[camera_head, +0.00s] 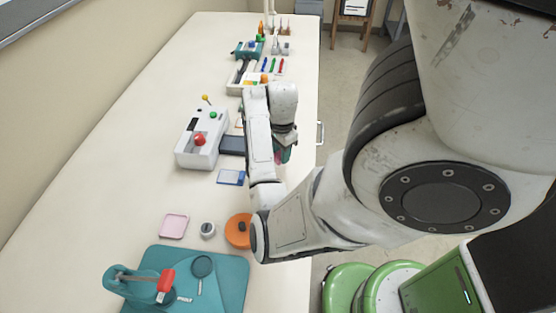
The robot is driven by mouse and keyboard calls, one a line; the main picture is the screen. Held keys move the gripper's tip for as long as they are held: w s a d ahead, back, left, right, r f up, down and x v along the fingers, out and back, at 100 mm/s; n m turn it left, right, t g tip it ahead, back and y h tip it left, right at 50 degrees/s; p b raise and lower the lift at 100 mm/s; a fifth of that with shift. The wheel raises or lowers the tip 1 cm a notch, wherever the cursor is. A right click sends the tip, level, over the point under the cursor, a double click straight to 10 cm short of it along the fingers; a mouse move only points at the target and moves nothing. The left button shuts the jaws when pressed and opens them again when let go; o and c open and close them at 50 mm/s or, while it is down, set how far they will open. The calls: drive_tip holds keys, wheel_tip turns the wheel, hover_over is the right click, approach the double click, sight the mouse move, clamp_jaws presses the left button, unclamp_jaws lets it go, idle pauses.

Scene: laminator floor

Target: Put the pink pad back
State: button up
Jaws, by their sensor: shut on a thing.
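My gripper (283,153) hangs at the right side of the table, near its edge, with its fingers largely hidden by my own arm. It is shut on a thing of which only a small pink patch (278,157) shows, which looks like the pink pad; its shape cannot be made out. A flat pale-pink square with a raised-looking rim (174,226) lies on the table, left of a small white round knob (207,230). It is well apart from my gripper.
A white box with a red button (199,146) and a blue-white card (231,177) lie left of my arm. An orange disc (238,231) and a teal mat (227,286) with a press and a magnifier are nearer. The table's left side (110,150) is clear.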

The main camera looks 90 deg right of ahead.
drive_tip(key=shift+w+d+f, duration=0.3)
drive_tip(key=shift+f, duration=0.1)
drive_tip(key=shift+w+d+f+p, duration=0.15)
drive_tip(key=shift+f+p, duration=0.45)
drive_tip(key=shift+f, duration=1.2)
drive_tip(key=shift+f, duration=0.1)
drive_tip(key=o, duration=1)
wheel_tip(320, 180, up, 11)
drive_tip(key=shift+d+r, duration=0.1)
drive_tip(key=shift+r, duration=0.55)
